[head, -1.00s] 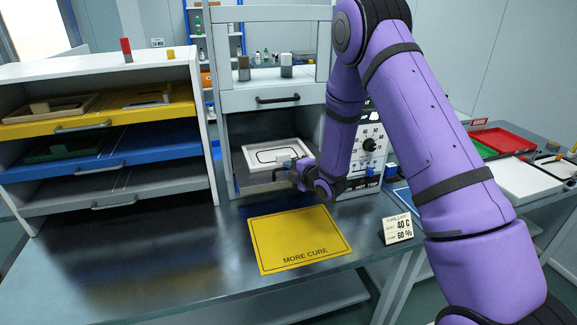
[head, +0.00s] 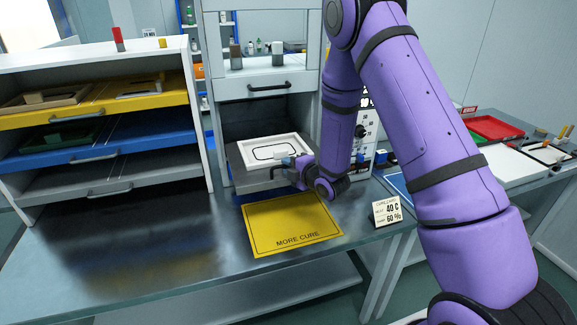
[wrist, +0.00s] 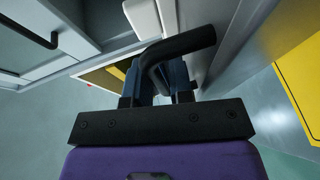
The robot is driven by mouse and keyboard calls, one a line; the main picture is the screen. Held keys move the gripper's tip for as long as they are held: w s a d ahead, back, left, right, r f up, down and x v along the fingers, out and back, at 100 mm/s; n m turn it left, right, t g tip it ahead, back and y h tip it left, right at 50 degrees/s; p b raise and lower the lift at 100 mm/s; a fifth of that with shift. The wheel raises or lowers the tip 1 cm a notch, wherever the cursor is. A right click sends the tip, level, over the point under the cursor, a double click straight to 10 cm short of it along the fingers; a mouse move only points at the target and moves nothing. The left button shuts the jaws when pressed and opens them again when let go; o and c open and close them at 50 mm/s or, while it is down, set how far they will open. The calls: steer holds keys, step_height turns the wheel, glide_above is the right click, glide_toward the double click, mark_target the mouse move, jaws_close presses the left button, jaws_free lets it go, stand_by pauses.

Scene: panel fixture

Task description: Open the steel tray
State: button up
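The steel tray (head: 242,158) is a grey drawer in the lower opening of the grey cabinet at the centre of the head view. It stands partly out of the opening, with a white-framed panel (head: 296,145) with a black outline lying on it. My gripper (head: 290,171) is at the tray's front, on its right side. In the wrist view, the tray's dark bar handle (wrist: 190,42) passes between the two fingers of my gripper (wrist: 160,75), which look shut on it. The gripper and wrist hide part of the tray's front.
A yellow "MORE CURE" mat (head: 290,225) lies on the metal bench below the tray. A closed drawer (head: 270,87) with a black handle is above the opening. A rack (head: 95,150) of yellow, blue and grey shelves stands left. A small card (head: 393,208) stands right.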

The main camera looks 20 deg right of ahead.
steer(key=shift+s, duration=0.1)
steer(key=v, duration=1)
steer(key=shift+s+d, duration=0.2)
steer(key=shift+s, duration=0.05)
steer(key=shift+r, duration=0.1)
steer(key=shift+r, duration=0.1)
steer(key=s+d+r+m+g+h, duration=0.25)
steer(key=r+m, duration=0.25)
steer(key=r, duration=0.4)
steer(key=s+d+r+m+g+h, duration=0.1)
steer(key=s+r+m+h, duration=0.15)
steer(key=r+m, duration=0.5)
steer(key=s+r+m+g, duration=0.3)
steer(key=s+r, duration=0.3)
steer(key=s, duration=0.7)
steer(key=s+a+r+m+g+h, duration=0.1)
steer(key=s+r+m+g, duration=0.2)
steer(key=s, duration=0.9)
step_height(320, 180, up, 3)
steer(key=m, duration=0.3)
steer(key=shift+s+a, duration=0.15)
steer(key=shift+s, duration=0.2)
